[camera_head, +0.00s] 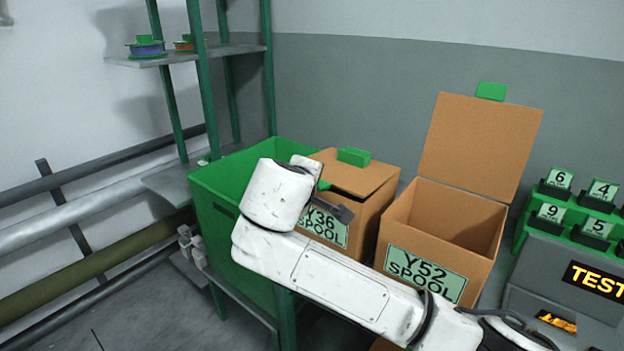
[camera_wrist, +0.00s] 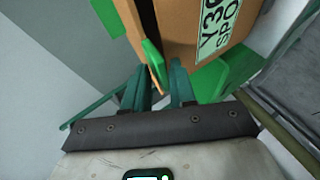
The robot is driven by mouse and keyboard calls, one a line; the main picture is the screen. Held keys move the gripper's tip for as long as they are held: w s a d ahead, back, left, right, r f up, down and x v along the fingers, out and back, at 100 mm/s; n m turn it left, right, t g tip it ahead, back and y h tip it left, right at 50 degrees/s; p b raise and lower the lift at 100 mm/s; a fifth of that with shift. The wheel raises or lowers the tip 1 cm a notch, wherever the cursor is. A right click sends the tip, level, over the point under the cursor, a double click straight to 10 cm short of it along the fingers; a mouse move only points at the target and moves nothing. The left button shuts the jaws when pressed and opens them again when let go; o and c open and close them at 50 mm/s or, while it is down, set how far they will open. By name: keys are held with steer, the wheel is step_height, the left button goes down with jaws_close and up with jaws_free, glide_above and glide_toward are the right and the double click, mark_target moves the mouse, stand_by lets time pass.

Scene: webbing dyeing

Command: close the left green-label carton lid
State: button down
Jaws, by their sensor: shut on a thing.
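The left carton (camera_head: 380,215) is brown, with a green label reading Y36 SPOOL. Its lid (camera_head: 349,176) is lowered over the top, slightly tilted, with a dark gap below the front edge. A green tab (camera_head: 354,156) stands on the lid. The carton's label (camera_wrist: 217,25) also shows in the wrist view. In the head view my arm covers the fingertips and part of the label.
The right carton (camera_head: 396,222), labelled Y52 SPOOL, stands close by with its lid (camera_head: 480,147) upright. A green bin (camera_head: 214,195) is left of the cartons. A grey console (camera_head: 552,275) stands at right. A green-posted rack (camera_head: 203,75) rises behind the bin.

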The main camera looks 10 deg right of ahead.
steer(key=shift+f, duration=0.45)
steer(key=c, duration=1.2)
jaws_free()
steer(key=shift+r, duration=0.2)
steer(key=v, duration=1)
steer(key=shift+s, duration=0.3)
steer(key=shift+a, duration=0.1)
